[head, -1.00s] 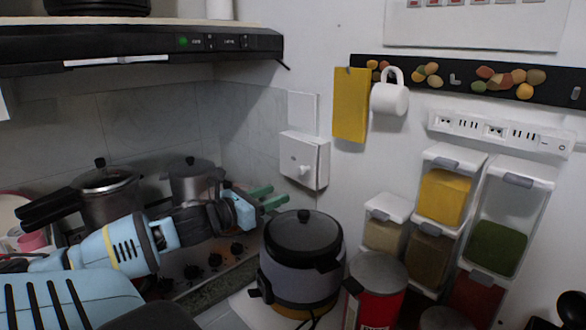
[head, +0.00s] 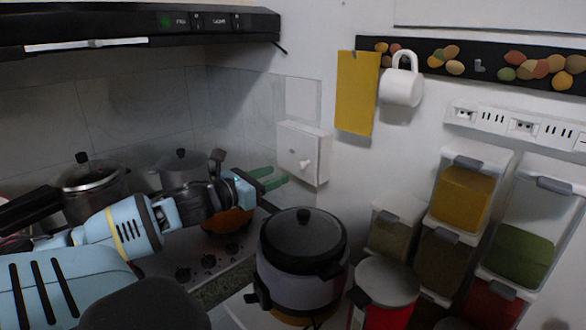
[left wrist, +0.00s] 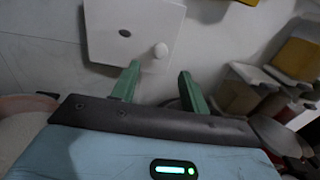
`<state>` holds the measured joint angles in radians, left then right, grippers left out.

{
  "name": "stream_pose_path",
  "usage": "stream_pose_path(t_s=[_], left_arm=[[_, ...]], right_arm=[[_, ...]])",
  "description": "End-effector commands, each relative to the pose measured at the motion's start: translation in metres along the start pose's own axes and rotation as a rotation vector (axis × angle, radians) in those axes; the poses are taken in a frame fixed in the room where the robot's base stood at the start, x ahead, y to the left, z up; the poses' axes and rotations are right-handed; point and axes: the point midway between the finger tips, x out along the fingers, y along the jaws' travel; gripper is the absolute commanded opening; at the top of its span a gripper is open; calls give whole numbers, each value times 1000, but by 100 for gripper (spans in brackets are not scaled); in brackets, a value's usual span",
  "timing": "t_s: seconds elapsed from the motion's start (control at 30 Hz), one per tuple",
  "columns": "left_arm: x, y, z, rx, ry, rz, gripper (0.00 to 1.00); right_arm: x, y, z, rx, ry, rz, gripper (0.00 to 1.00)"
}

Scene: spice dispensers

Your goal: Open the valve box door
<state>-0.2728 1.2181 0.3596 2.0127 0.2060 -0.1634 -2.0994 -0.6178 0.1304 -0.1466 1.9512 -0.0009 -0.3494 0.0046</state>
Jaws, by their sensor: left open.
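The valve box (head: 303,153) is a small white box on the wall with a white knob on its front door. The door looks shut. My left gripper (head: 272,179) has green fingers and is open and empty, just left of and below the box in the head view. In the left wrist view, the box door (left wrist: 130,32) with its round knob (left wrist: 160,50) lies ahead of the two spread fingers (left wrist: 158,88). The knob sits between the fingers' directions, beyond their tips. My right gripper is not in view.
A rice cooker (head: 302,262) stands below the box, close under my left gripper. Pots (head: 95,190) stand on the stove to the left. A yellow board (head: 356,93) and white mug (head: 402,84) hang right of the box. Spice dispensers (head: 462,195) are at right.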

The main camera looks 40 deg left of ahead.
Motion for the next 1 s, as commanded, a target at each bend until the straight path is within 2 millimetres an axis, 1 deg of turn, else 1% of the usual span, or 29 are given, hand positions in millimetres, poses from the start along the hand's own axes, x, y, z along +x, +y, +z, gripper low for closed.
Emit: stream_pose_path(t_s=[0.27, 0.5, 1.0], left_arm=[[18, 0, 2, 4, -2, -1, 45], [34, 0, -2, 2, 3, 0, 45], [64, 0, -2, 1, 3, 0, 45]], right_arm=[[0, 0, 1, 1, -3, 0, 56], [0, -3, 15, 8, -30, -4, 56], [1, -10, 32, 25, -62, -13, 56]])
